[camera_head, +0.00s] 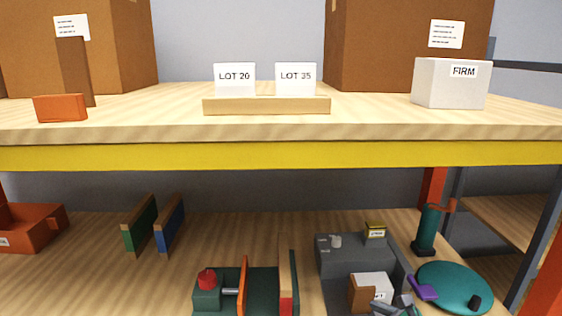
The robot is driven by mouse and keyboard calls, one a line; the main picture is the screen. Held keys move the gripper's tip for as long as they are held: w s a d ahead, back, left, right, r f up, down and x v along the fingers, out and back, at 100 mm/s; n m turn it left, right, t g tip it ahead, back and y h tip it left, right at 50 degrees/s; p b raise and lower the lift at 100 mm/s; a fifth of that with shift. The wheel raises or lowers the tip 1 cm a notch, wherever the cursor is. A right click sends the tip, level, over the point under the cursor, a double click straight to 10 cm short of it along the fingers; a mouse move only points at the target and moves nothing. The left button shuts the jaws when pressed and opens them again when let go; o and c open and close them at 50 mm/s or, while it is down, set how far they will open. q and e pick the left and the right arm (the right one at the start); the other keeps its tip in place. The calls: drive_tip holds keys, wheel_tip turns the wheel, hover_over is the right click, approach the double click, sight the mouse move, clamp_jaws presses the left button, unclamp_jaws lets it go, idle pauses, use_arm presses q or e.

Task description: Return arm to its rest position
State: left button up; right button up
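No arm stands out clearly as the one at rest or away from rest. Grey metal parts (394,307) at the bottom edge, in front of a small white box (372,287), look like the tip of my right gripper. They are small and cut off, so its opening cannot be read. My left gripper is not in view. A dark grey machine (352,256) stands on the lower shelf behind the white box. A short purple bar (422,288) lies by the left rim of a teal disc (455,280), which has a black knob (475,302).
The upper shelf's yellow edge (280,156) spans the view above the lower shelf. A green post (428,228) stands behind the disc. A green device with a red knob (207,279) sits bottom centre. An orange bin (30,226) is at left.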

drive_tip(key=s+a+f+n+g, duration=0.2)
drive_tip(key=s+f+n+g, duration=0.15)
drive_tip(key=s+n, duration=0.25)
drive_tip(key=s+a+f+n+g, duration=0.2)
drive_tip(key=s+a+f+n, duration=0.1)
drive_tip(key=s+f+n, duration=0.3)
drive_tip(key=s+d+f+n+g+h, duration=0.1)
drive_tip(key=s+d+n+h, duration=0.1)
drive_tip(key=s+n, duration=0.45)
drive_tip(key=s+d+f+n+g+h, duration=0.2)
drive_tip(key=s+n, duration=0.2)
drive_tip(key=n, duration=0.5)
drive_tip(key=w+p+v, duration=0.2)
drive_tip(key=p+v, duration=1)
drive_tip(key=shift+r, duration=0.3)
